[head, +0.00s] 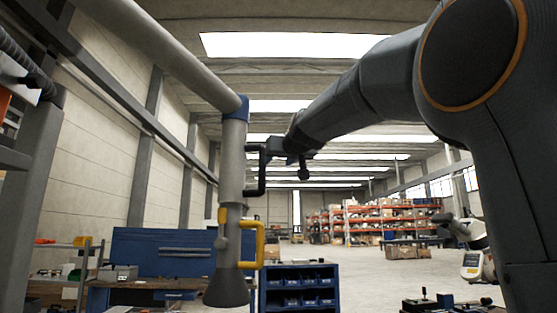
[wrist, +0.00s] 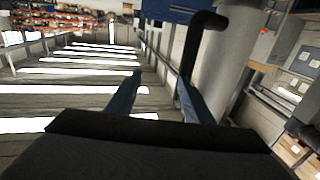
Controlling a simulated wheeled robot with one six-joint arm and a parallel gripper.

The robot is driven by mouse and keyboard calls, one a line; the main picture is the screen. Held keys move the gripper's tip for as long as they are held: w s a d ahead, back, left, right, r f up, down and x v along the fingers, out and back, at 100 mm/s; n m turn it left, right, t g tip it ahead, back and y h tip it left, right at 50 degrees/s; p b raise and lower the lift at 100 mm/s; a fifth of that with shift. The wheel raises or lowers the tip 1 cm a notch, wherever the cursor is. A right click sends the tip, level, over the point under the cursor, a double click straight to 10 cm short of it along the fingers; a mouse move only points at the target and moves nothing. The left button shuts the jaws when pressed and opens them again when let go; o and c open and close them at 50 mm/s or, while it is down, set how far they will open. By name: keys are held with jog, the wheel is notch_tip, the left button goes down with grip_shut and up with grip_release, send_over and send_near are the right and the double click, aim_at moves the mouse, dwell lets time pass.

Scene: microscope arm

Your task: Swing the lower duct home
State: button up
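The lower duct (head: 231,165) is a grey pipe hanging nearly upright from a blue joint (head: 237,108), with a dark flared hood (head: 227,287) at its bottom. It carries a black bracket handle (head: 261,182) and, lower down, a yellow handle (head: 259,246). My gripper (head: 268,150) is at the top of the black handle. In the wrist view my gripper (wrist: 158,78) has its two blue fingers apart, with a gap between them. The black handle (wrist: 203,38) runs down to the right fingertip; whether they touch is unclear. The grey duct (wrist: 226,62) is behind it.
The upper pipe (head: 170,48) slopes from the upper left to the joint. A workbench with a blue back panel (head: 160,252) and a blue bin cabinet (head: 299,287) stand below. Stocked shelves (head: 375,218) are far back. Open floor (head: 350,262) lies right of the duct.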

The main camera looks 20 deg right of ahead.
jog(key=w, duration=0.1)
jog(key=w+d, duration=0.1)
jog(key=w, duration=0.1)
jog(key=shift+f+p, duration=0.15)
jog(key=shift+p, duration=0.2)
jog(key=shift+a, duration=0.1)
jog(key=shift+c, duration=0.3)
grip_shut()
dwell(0.7)
jog(key=shift+o, duration=0.3)
grip_release()
jog(key=shift+s, duration=0.15)
jog(key=s+b, duration=0.3)
jog(key=s, duration=0.4)
jog(key=shift+s, duration=0.3)
